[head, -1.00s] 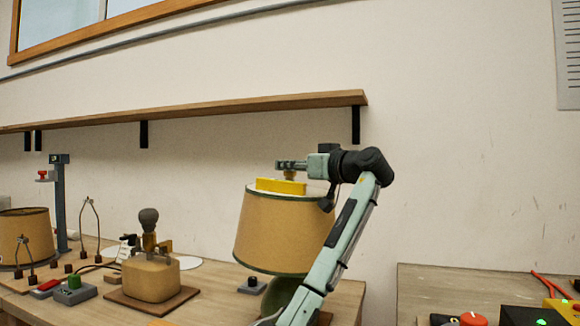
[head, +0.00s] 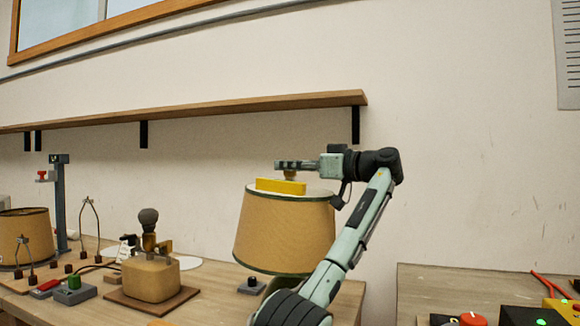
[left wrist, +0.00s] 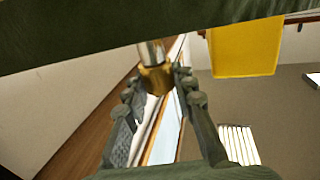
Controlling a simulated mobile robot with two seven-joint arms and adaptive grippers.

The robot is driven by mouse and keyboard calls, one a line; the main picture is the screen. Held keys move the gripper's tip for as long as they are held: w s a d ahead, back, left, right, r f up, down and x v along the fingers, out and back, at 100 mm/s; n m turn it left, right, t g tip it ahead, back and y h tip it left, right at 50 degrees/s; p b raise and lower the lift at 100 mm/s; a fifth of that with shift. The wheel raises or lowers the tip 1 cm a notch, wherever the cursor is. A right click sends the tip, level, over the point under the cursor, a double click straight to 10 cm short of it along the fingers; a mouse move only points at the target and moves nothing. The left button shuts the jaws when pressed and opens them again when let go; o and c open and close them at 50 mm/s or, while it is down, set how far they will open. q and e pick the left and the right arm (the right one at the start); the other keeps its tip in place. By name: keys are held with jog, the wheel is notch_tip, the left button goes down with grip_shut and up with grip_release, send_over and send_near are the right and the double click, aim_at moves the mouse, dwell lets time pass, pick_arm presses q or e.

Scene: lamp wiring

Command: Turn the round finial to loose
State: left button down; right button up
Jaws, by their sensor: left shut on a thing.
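The small brass finial (head: 290,175) is above the bar. My left gripper (head: 287,165) reaches in from the right, level, with its fingers at the finial. In the left wrist view the brass finial (left wrist: 156,78) sits between the two dark fingertips (left wrist: 157,84), below a silvery rod (left wrist: 151,52). The left gripper is shut on it. The finial's thread is hidden. My right gripper is not in view.
A lamp base (head: 150,277) with a dark bulb stands to the left on a brown board. A grey post (head: 61,205), another shade (head: 24,240) and small switch boxes stand farther left. A wall shelf (head: 200,112) runs behind. A second table with a red knob is at right.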

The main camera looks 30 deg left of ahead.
pick_arm(q)
jog(key=c, duration=1.2)
grip_release()
jog(key=d, duration=1.2)
jog(key=shift+s, duration=0.2)
jog(key=shift+f, duration=0.1)
